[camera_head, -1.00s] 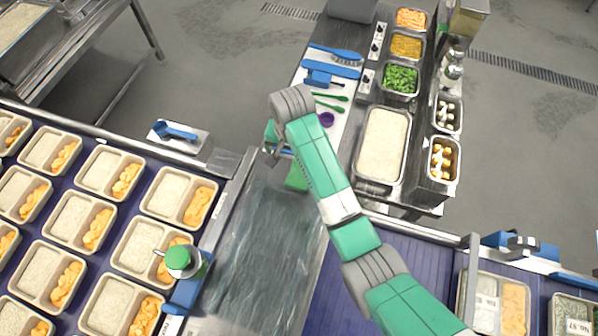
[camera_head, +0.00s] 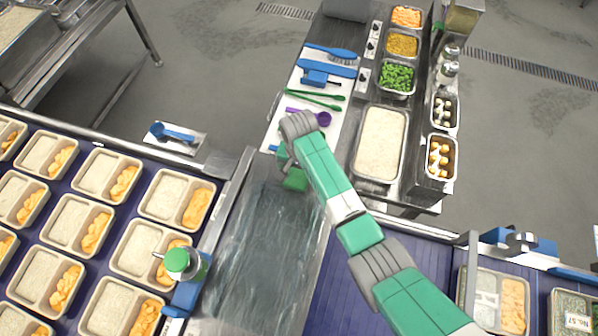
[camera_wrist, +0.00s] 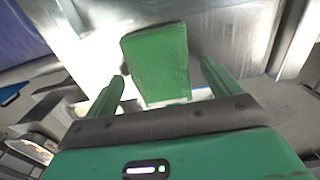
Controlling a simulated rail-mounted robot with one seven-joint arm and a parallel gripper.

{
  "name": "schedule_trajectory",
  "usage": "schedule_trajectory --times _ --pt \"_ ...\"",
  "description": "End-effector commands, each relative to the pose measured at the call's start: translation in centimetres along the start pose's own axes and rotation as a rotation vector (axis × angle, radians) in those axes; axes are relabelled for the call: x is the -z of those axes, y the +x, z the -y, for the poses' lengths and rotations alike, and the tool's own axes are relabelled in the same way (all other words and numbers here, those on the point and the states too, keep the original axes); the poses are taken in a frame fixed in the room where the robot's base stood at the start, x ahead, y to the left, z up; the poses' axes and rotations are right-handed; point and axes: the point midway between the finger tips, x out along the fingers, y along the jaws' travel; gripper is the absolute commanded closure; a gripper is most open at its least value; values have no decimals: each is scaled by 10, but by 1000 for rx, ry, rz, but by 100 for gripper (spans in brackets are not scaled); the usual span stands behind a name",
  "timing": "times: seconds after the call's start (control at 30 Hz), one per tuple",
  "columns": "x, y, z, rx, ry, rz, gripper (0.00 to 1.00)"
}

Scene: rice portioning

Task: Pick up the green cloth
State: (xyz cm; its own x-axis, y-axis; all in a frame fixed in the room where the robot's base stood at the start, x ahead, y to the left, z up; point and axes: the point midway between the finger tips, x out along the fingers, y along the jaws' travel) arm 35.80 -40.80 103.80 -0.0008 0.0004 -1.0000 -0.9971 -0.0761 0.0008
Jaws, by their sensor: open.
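The green cloth (camera_wrist: 158,62) lies flat on the bright metal surface in the wrist view, ahead of my fingers and roughly between them. In the head view, a part of the green cloth (camera_head: 294,180) shows just below my wrist, near the far end of the metal worktop. My gripper (camera_wrist: 163,82) is open, with a green finger on each side of the cloth's near part. Nothing is held. In the head view my arm hides the fingers and some of the cloth.
Food pans, including a rice pan (camera_head: 381,145), stand to the right. Filled trays (camera_head: 65,222) cover the left conveyor. The metal worktop (camera_head: 262,245) in front is clear.

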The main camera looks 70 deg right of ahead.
Motion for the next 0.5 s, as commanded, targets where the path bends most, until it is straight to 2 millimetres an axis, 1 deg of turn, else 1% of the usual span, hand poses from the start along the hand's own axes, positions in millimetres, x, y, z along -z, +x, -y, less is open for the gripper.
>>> schedule_trajectory --times 0.1,0.13,0.27,0.3,0.37,0.43,0.47,0.5 --pt "0 0 0 0 0 0 11" --pt "0 0 0 0 0 0 13" --pt "0 0 0 0 0 0 38" --pt "0 0 0 0 0 0 46" --pt "0 -1 0 0 0 0 58" --pt "0 -1 0 0 0 0 59" --pt "0 -1 0 1 0 0 63" --pt "0 -1 0 1 0 0 63"
